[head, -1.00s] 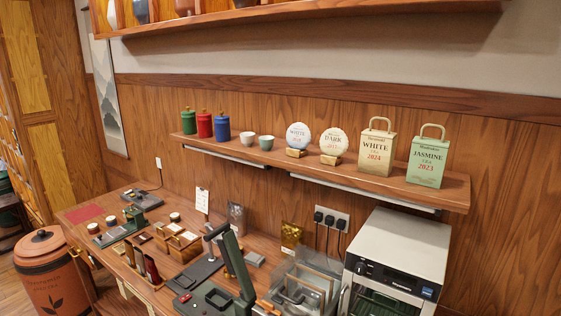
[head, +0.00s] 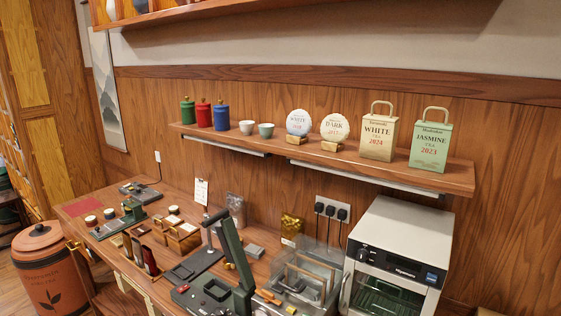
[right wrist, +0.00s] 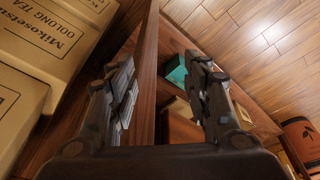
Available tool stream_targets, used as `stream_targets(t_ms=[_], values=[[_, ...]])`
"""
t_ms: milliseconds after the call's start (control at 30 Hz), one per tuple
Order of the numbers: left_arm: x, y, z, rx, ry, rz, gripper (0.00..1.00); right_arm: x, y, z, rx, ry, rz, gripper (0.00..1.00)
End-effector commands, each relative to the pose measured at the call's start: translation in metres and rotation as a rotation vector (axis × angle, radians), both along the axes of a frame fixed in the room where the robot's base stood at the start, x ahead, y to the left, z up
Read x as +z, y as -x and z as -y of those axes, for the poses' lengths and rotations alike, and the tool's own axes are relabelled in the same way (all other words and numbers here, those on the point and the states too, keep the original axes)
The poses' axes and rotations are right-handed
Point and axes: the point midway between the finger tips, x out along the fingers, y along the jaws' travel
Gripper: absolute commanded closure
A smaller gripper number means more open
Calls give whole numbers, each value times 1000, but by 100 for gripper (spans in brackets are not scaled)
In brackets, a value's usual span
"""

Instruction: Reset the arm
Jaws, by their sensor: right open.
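My right gripper (right wrist: 160,88) shows in the right wrist view with its two dark fingers spread wide apart. Nothing is held between them. A wooden panel edge (right wrist: 148,50) runs behind the gap between the fingers. Neither gripper shows in the head view, and my left gripper is in no view.
Oolong tea cartons (right wrist: 60,35) lie left of the right gripper; a teal box (right wrist: 177,72) sits behind its right finger. Open floor (right wrist: 250,45) is beyond. The head view shows a counter crowded with tools, a white oven (head: 398,255), a wall shelf (head: 330,158) and a terracotta bin (head: 45,268).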

Motion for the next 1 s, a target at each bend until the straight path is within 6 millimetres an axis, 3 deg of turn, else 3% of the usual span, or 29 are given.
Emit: stream_targets(t_ms=[33, 200, 400, 600, 800, 1000], values=[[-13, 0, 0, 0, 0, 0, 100, -37, 6, 0, 2, 2, -16, 55], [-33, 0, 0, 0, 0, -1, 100, -125, 28, 3, 8, 5, -46, 55], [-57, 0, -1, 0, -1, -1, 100, -218, 70, 10, 16, 10, -81, 55], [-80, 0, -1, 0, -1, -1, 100, -295, 126, 19, 24, 15, -116, 55], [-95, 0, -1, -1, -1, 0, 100, -340, 174, 29, 30, 19, -140, 55], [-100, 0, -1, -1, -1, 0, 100, -353, 196, 33, 34, 20, -149, 55]])
